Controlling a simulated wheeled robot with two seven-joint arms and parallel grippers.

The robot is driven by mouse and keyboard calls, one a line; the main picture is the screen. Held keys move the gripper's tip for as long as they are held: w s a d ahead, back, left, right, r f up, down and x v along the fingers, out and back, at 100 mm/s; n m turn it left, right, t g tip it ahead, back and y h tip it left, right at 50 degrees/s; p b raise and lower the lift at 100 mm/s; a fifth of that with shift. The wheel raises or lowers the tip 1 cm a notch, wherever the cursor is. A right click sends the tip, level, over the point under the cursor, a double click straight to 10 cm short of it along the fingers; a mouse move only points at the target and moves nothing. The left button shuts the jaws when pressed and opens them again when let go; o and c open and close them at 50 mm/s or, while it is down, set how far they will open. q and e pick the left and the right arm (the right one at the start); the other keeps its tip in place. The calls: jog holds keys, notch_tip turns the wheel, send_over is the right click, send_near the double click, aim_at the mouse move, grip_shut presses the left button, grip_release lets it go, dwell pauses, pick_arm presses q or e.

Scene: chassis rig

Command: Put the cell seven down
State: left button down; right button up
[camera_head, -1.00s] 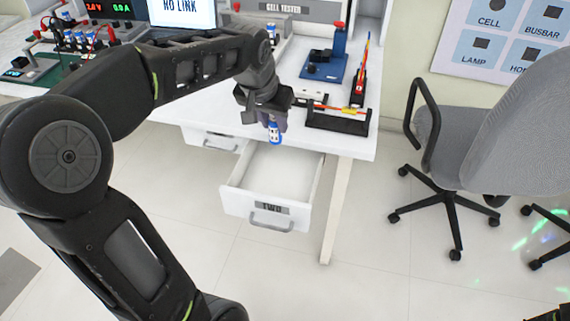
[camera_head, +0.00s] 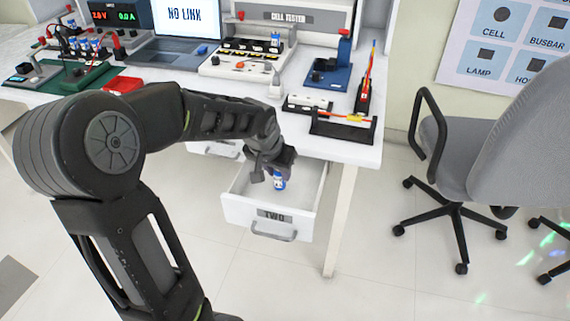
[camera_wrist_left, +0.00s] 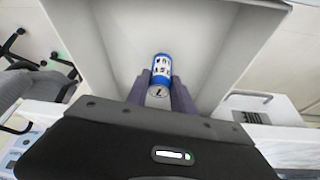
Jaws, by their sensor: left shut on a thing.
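Cell seven (camera_head: 279,181) is a small cylinder with a blue and white wrapper. In the left wrist view the cell (camera_wrist_left: 161,72) shows a "7" on its near end. My left gripper (camera_head: 270,176) is shut on it and holds it inside the open drawer marked "TWO" (camera_head: 262,214). In the left wrist view, the gripper's fingers (camera_wrist_left: 159,90) flank the cell, with the drawer's pale floor (camera_wrist_left: 205,50) beyond. I cannot tell whether the cell touches the floor. My right gripper is not in view.
The white table (camera_head: 350,150) stands behind the drawer, carrying a cell tester (camera_head: 250,60) with cells in it, a blue press-like stand (camera_head: 332,72) and a black rack (camera_head: 343,125). A grey chair (camera_head: 480,140) stands at the right. The drawer looks otherwise empty.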

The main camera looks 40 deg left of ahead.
pick_arm(q)
jog(key=shift+w+a, duration=0.1)
jog(key=shift+w, duration=0.3)
jog(key=w, duration=0.3)
jog(key=shift+w+a+f, duration=0.1)
jog(key=shift+a+f, duration=0.2)
jog(key=shift+f, duration=0.25)
jog(key=shift+f+b, duration=0.15)
jog(key=shift+b, duration=0.15)
jog(key=c, duration=1.1)
grip_release()
